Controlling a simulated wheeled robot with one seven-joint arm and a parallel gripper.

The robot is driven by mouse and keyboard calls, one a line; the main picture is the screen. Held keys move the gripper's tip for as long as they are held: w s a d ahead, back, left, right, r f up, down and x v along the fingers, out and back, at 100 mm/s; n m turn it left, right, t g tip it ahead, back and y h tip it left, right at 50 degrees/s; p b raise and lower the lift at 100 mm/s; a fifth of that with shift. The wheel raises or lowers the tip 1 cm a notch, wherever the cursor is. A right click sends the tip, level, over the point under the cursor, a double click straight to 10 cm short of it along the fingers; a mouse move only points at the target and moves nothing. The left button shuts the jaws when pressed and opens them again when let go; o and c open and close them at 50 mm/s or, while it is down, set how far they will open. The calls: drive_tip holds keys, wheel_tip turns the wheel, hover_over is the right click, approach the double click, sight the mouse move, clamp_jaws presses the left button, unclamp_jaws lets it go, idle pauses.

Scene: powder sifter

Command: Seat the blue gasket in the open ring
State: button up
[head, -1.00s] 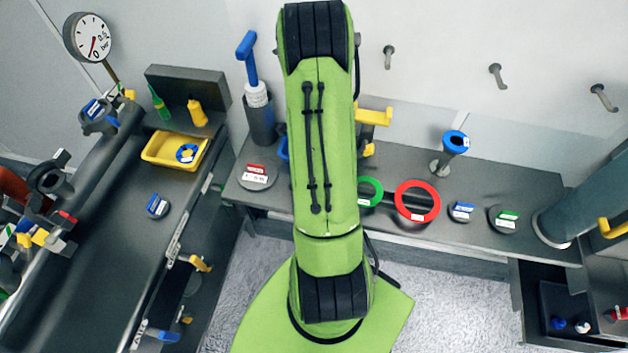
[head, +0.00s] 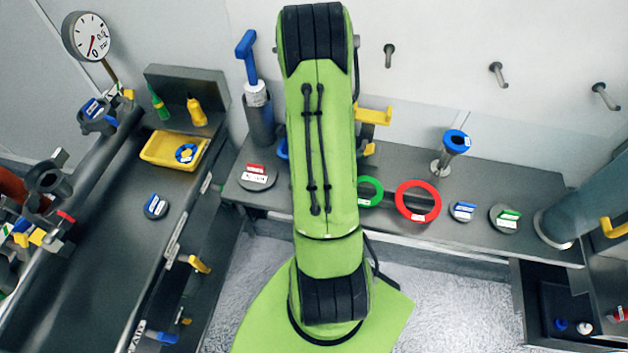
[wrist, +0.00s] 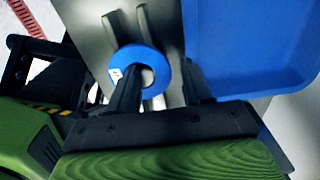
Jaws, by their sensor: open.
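A blue ring-shaped gasket (wrist: 158,57) with a small white label shows in the wrist view, over pale grey prongs. My gripper (wrist: 158,72) is open, with its dark fingers close to it. The left finger overlaps the ring's lower left edge; I cannot tell whether it touches. In the head view my green arm hides the gripper and this spot. Another blue ring (head: 457,140) sits on top of a post on the back bench, and a blue ring (head: 186,153) lies in a yellow tray (head: 160,162). A dark open ring-like fitting (head: 49,181) stands at the far left; its details are unclear.
A large blue surface (wrist: 250,40) lies right of the gripper in the wrist view. A green ring (head: 376,187), a red ring (head: 432,208) and labelled discs are on the back bench (head: 520,183). The left bench (head: 110,235) has free room around one labelled disc.

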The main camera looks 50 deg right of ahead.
clamp_jaws()
